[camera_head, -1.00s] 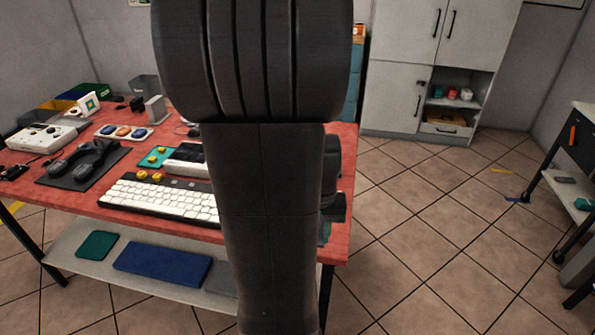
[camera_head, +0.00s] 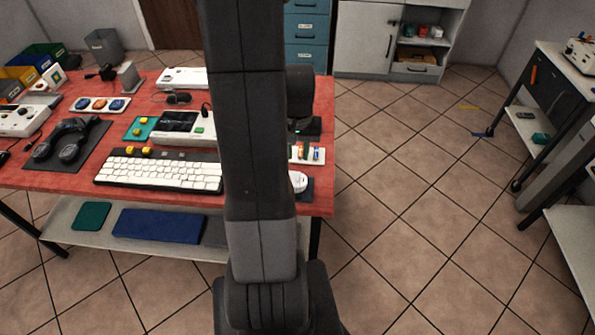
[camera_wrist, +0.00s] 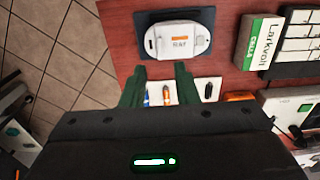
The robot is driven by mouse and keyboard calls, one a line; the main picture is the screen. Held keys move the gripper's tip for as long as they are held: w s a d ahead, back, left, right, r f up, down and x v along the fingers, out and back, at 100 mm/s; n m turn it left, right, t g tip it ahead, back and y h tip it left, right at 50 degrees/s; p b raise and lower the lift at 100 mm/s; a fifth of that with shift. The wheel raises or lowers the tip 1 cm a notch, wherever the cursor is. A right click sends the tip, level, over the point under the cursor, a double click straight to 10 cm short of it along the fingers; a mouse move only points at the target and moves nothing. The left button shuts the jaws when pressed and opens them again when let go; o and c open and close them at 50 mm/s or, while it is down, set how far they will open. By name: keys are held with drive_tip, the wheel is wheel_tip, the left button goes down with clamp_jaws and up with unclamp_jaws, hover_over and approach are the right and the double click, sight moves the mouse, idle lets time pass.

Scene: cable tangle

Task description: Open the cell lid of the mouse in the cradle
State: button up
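The mouse (camera_wrist: 178,40) is white and oval, with an orange mark and dark lettering on its upturned face. It sits in a dark cradle (camera_wrist: 148,21) at the top of the wrist view. In the head view the mouse (camera_head: 299,181) shows at the table's right front edge, partly hidden by my arm. My gripper (camera_wrist: 158,82) is open and empty in the wrist view. Its two dark green fingers point toward the mouse, with their tips short of it in the picture. Whether the lid is open is hard to tell; the face looks closed.
A pale tray (camera_head: 320,158) with small coloured cells lies beyond the mouse in the head view. A white keyboard (camera_head: 165,174) stands left of it on the red table (camera_head: 325,100). A green and white box (camera_wrist: 260,42) lies right of the cradle.

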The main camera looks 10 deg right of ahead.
sight(298, 178)
wheel_tip(298, 178, down, 9)
drive_tip(key=shift+f, duration=0.1)
idle(0.4)
clamp_jaws()
